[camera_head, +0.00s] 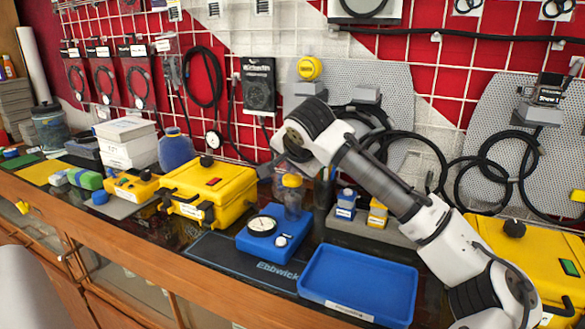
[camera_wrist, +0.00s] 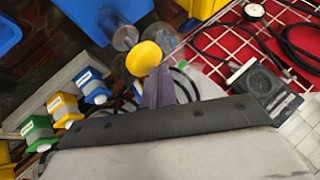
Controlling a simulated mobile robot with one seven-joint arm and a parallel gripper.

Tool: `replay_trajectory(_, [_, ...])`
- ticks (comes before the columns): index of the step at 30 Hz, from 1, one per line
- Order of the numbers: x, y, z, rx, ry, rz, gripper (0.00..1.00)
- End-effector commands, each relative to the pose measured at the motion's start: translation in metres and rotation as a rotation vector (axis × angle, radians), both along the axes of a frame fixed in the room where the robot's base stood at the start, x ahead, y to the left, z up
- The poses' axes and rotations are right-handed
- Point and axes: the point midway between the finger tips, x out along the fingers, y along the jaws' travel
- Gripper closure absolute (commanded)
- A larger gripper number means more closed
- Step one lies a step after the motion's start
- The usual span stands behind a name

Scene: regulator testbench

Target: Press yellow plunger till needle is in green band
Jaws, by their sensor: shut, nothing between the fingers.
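A blue test block (camera_head: 284,243) stands on the dark mat with a round white-faced gauge (camera_head: 262,226) on it. Its needle and any green band are too small to read. A clear cylinder (camera_head: 293,205) rises at its back, topped by a yellow plunger (camera_head: 292,181). In the wrist view the yellow plunger cap (camera_wrist: 142,58) lies right at my fingertips. My gripper (camera_wrist: 158,80) is shut and empty, its fingers together, pointing at the cap. I cannot tell whether they touch it. In the head view the fingers are mostly hidden by my wrist, just above the plunger.
A blue tray (camera_head: 358,307) lies right of the block. Yellow cases (camera_head: 222,193) stand at left and right. Hoses hang on the wire grid wall close behind my arm.

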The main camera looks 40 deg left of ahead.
Motion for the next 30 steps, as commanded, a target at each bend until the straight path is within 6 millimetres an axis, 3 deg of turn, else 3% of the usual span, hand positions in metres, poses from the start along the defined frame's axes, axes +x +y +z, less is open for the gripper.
replay_trajectory(9, [0.000,0.000,0.021,0.001,0.000,-0.001,1.00])
replay_trajectory(22, [0.000,0.000,0.024,0.002,-0.001,-0.001,1.00])
replay_trajectory(30, [0.000,0.000,0.050,0.002,0.000,0.000,1.00])
